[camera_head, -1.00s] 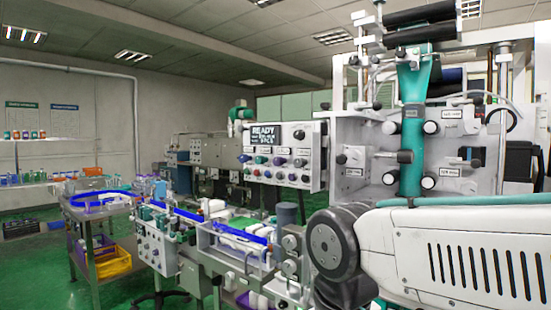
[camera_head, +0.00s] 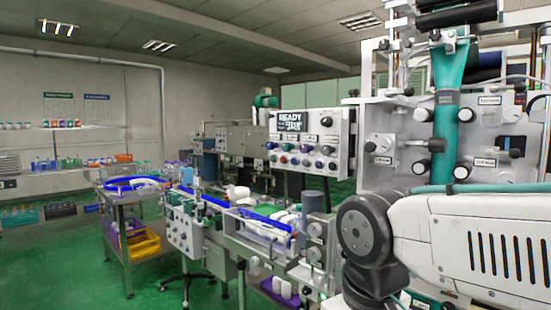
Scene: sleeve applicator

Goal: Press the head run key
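The white control panel (camera_head: 340,150) stands right of centre. It carries a dark screen (camera_head: 292,123) that reads "READY", with smaller lines I cannot read. Two rows of coloured buttons and knobs (camera_head: 308,148) sit beside and below the screen, with small labels too small to read. I cannot tell which one is the head run key. My arm fills the lower right, in front of the machine and right of the panel. My gripper is not in view.
The sleeve machine (camera_head: 400,125), with a green sleeve web (camera_head: 443,120), stands at the right. A conveyor (camera_head: 262,222) with blue rails runs below the panel. A second button panel (camera_head: 184,232) and a cart with a yellow crate (camera_head: 143,245) stand left. Green floor is clear at lower left.

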